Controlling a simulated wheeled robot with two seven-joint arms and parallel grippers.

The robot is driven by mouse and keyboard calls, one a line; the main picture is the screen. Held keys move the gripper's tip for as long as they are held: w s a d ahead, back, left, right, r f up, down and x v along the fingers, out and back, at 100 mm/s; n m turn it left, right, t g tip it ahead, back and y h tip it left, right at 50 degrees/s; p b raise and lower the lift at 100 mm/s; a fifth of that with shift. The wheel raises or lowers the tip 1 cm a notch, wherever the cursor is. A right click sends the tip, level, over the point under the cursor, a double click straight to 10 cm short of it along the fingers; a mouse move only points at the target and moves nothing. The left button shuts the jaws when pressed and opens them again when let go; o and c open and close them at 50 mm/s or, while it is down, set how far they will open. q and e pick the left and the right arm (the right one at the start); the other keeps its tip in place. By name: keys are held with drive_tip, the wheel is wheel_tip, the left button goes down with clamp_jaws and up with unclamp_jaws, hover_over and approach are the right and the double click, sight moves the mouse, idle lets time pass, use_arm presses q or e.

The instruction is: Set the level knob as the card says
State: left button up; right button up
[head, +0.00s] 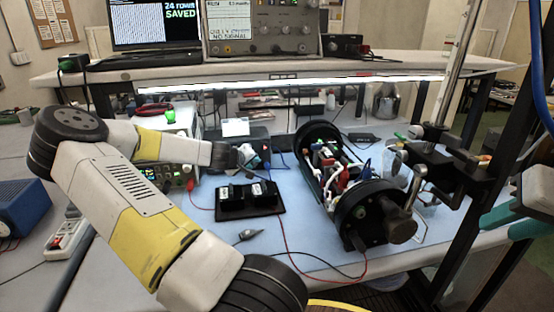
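My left arm comes in from the lower left. Its gripper (250,157) is over the blue mat, just right of the bench instrument, and its fingers are too small and dark to tell open from shut. The bench instrument (178,150) has a green-lit display and small knobs on its front, partly hidden behind my arm. I cannot tell which knob is the level knob. A small white card-like piece (235,127) lies behind the gripper; no writing is readable on it. My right gripper is not in view.
An open black cylinder (372,215) with electronics lies on the blue mat, beside a clamp stand (437,135). A black battery holder (249,200) and red and black leads are in front of the gripper. A laptop (155,25) reads "24 rows saved"; a scope (262,28) shows "no signal".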

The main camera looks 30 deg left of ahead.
use_arm(q)
clamp_jaws()
drive_tip(key=shift+s+a+f+n+t+h, duration=0.1)
drive_tip(key=shift+s+f+n+t+h, duration=0.1)
drive_tip(key=shift+n+t+h, duration=0.6)
drive_tip(key=o, duration=0.5)
unclamp_jaws()
drive_tip(key=shift+o, duration=0.2)
drive_tip(key=shift+r, duration=0.1)
